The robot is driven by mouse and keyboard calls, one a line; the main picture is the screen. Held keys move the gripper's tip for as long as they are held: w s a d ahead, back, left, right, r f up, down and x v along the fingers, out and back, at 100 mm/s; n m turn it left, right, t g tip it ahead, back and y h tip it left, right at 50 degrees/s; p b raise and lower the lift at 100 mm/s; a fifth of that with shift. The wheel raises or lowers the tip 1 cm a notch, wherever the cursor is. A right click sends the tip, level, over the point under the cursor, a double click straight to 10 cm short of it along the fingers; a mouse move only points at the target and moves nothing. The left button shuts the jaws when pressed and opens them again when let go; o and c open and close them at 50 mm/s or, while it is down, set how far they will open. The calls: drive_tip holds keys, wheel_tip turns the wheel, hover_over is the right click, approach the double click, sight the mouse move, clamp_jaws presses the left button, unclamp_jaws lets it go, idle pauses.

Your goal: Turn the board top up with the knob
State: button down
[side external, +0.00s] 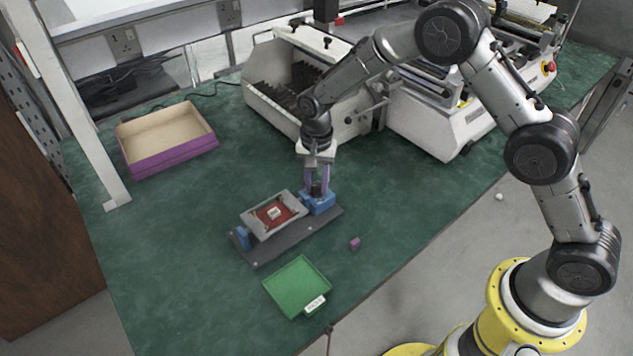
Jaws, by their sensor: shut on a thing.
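A red board (277,211) sits in a grey frame (257,225) held between blue end supports on a dark base plate (275,251). A small pale label or chip shows on the board's upward face. A dark knob (316,190) is at the right blue support (319,204). My gripper (316,186) points down over that support, with its purple fingers on either side of the knob, and is shut on it. The fingertips partly hide the knob. The frame looks slightly tilted; its exact angle is hard to tell.
A green tray (280,290) with a white label lies in front of the fixture. A small purple block (354,243) lies to its right. An open purple-sided box (172,155) stands at the back left. White machines (440,120) stand behind. Green table (180,250) is clear at left.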

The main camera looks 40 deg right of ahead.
idle(0.4)
drive_tip(key=n, duration=0.4)
drive_tip(key=shift+r, duration=0.1)
drive_tip(key=n, duration=0.4)
drive_tip(key=shift+n, duration=0.3)
drive_tip(key=n, duration=0.4)
drive_tip(key=shift+d+n, duration=0.1)
drive_tip(key=shift+n, duration=2.4)
drive_tip(key=c, duration=0.6)
unclamp_jaws()
